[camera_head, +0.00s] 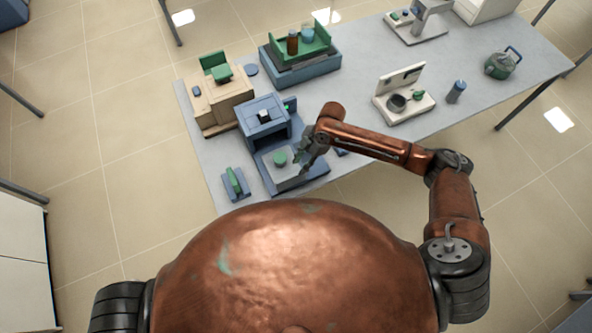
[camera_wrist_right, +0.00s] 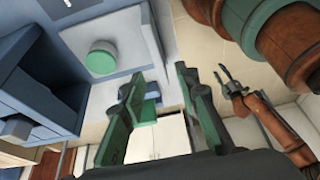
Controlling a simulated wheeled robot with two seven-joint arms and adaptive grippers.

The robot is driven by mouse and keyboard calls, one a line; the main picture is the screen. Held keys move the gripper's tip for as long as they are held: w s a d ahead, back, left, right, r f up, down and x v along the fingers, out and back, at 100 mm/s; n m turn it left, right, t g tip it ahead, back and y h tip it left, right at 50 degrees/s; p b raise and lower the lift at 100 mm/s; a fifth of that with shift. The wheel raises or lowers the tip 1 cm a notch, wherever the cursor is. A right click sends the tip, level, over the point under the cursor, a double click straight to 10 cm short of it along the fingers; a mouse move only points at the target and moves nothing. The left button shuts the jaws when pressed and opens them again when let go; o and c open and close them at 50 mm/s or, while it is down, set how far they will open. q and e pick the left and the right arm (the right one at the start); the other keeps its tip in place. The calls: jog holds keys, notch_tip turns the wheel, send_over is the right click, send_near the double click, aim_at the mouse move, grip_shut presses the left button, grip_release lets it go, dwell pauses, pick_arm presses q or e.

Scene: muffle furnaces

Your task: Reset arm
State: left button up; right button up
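My right gripper (camera_head: 306,160) hangs over the front of the blue furnace (camera_head: 264,117), beside a small round green piece (camera_head: 280,158) on a pale plate (camera_head: 287,183). In the right wrist view my right gripper (camera_wrist_right: 163,72) has its two green fingers apart with nothing between them. The green piece (camera_wrist_right: 101,57) shows to the left of the fingers, apart from them. My left gripper (camera_wrist_right: 230,78) shows small at the right of the wrist view, its thin fingers parted and empty. The head view does not show my left arm.
A tan box (camera_head: 222,100) and a blue tray with a green rack (camera_head: 300,50) stand behind. A small green and blue holder (camera_head: 235,184) stands left of the plate. A white device (camera_head: 404,96), a dark bottle (camera_head: 456,91) and a green kettle (camera_head: 502,63) stand right.

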jog(key=shift+v, duration=0.9)
